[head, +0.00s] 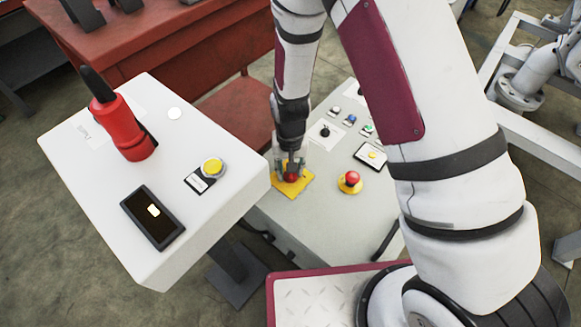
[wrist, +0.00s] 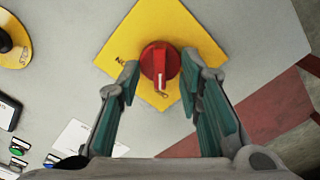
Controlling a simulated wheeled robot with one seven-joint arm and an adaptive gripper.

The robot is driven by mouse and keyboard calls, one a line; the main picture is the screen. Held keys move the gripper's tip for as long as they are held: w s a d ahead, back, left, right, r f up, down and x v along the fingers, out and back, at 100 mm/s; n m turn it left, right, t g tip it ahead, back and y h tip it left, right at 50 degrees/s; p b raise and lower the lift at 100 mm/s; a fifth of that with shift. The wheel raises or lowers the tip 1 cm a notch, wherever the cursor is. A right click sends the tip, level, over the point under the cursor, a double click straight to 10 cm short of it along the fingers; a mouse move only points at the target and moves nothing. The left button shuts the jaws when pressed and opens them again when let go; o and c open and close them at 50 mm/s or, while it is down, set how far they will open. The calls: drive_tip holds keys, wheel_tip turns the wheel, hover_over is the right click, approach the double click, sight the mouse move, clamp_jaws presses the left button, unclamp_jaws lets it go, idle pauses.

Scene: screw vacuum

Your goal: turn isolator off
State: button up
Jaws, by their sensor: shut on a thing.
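The isolator is a red rotary knob (wrist: 158,62) on a square yellow plate (wrist: 165,25), set in the top of a grey control panel. In the head view the red knob (head: 291,177) and yellow plate (head: 304,184) are low on the panel's left side, partly covered by my gripper (head: 290,164). In the wrist view the two fingers of my gripper (wrist: 160,76) stand on either side of the knob, shut on it. A white pointer mark shows at the knob's lower end. The finger contact surfaces are partly hidden.
A red emergency button on a yellow disc (head: 350,181) sits just right of the isolator. Small coloured buttons (head: 349,119) and a black knob (head: 325,131) are further back.

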drive_tip(key=shift+n, duration=0.3)
drive_tip(key=o, duration=1.1)
wheel_tip(320, 180, up, 12)
idle(0.6)
